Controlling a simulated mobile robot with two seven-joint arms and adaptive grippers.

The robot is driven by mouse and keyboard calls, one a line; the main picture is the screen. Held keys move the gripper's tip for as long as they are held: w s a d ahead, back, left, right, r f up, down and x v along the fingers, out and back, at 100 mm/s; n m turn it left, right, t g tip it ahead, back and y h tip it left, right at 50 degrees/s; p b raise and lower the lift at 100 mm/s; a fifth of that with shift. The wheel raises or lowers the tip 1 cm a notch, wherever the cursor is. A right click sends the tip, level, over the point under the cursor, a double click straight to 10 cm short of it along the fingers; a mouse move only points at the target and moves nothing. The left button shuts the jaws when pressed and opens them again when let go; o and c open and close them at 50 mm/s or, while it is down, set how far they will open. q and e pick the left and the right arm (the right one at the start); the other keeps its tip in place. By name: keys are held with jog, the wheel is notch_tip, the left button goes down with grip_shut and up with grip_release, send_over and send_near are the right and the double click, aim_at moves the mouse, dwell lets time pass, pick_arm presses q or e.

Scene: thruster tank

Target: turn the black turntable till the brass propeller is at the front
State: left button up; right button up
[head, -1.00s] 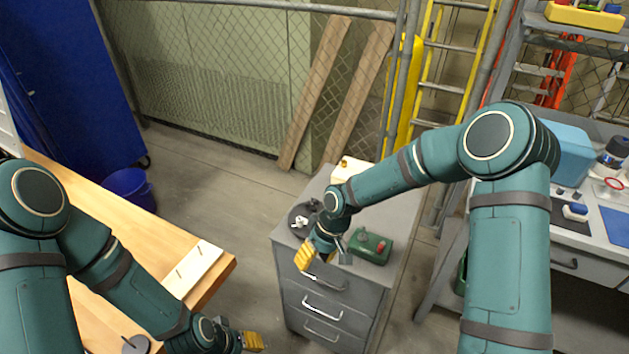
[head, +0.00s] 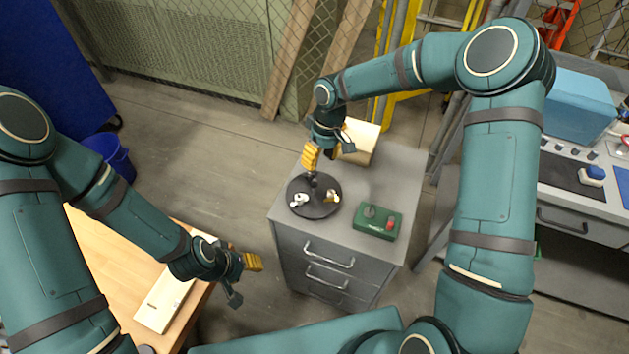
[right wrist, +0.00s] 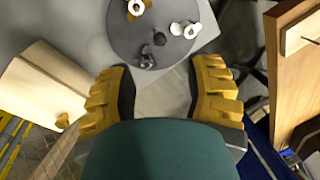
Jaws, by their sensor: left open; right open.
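The black turntable (head: 318,209) sits on the grey cabinet top and also shows in the right wrist view (right wrist: 118,38). It carries a brass propeller (head: 332,195) on its right side, a white one (head: 299,200) at the left front and a dark one (head: 313,181) at the back. In the right wrist view the brass propeller (right wrist: 136,9) is at the top edge, the white one (right wrist: 186,30) right, the dark one (right wrist: 147,58) nearest my fingers. My right gripper (right wrist: 160,92) is open and empty, above the turntable's back edge. My left gripper (head: 246,278) is open and empty, beside the wooden bench.
A green box (head: 377,222) with a red button and a dark knob stands right of the turntable. A pale wooden box (head: 361,141) stands at the cabinet's back. The wooden bench (head: 92,272) holds a pale board. A blue bucket (head: 112,157) stands on the floor.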

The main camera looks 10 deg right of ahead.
aim_at(315, 182)
jog(key=f, duration=0.3)
jog(key=a+f, duration=0.1)
jog(key=f, duration=0.2)
jog(key=f+b, duration=0.1)
jog(key=f, duration=0.2)
jog(key=shift+s+a+f, duration=0.1)
jog(key=shift+s+a, duration=0.2)
jog(key=shift+s, duration=0.05)
grip_shut()
